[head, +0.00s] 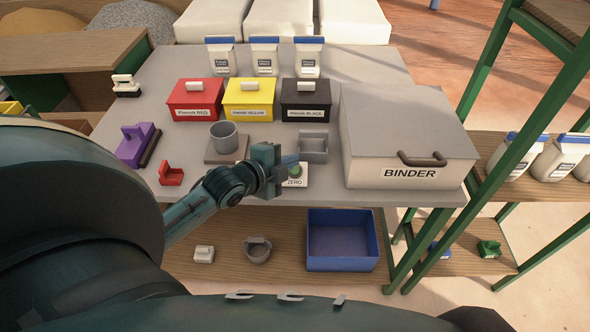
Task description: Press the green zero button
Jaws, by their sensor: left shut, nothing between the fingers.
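The green zero button (296,169) sits on a small white panel (294,183) marked ZERO at the table's front edge. My left gripper (287,161) is shut and empty. Its fingers are right at the button's upper left and hide part of it. I cannot tell whether they touch the button. A grey cup (224,137) stands on a flat plate (214,157) just left of the gripper. My right gripper is not in view.
Red (195,102), yellow (249,102) and black (305,102) pigment boxes stand behind. A grey open tray (314,149) is close behind the button. A large BINDER box (405,140) is to the right. A purple device (136,144) and red holder (171,176) are at left.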

